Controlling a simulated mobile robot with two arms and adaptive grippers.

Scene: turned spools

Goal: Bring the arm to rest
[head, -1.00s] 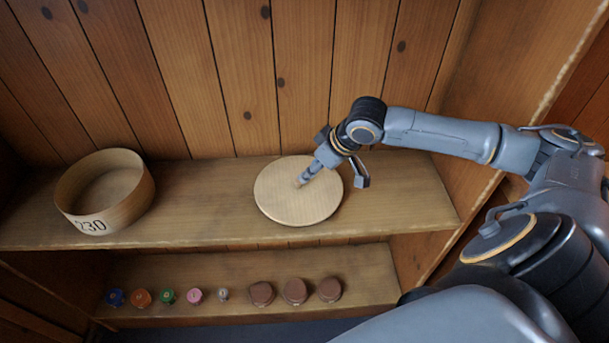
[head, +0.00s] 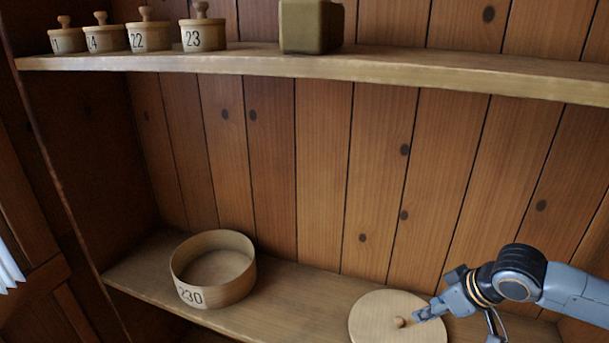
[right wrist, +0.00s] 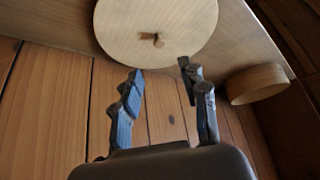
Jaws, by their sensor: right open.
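My right gripper (head: 460,320) is open and empty at the lower right of the head view. One finger shows just right of the small knob on a round wooden lid (head: 370,318); whether it touches cannot be told there. In the right wrist view the two fingers of the right gripper (right wrist: 161,74) stand apart with nothing between them, and the lid (right wrist: 120,30) with its knob lies beyond the tips. The lid lies flat on the middle shelf. My left gripper is not in view.
An open round box marked 230 (head: 188,296) stands left of the lid; it also shows in the right wrist view (right wrist: 238,92). The upper shelf (head: 420,68) bears several small lidded boxes (head: 204,38) and a greenish block (head: 311,26). The shelf between box and lid is clear.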

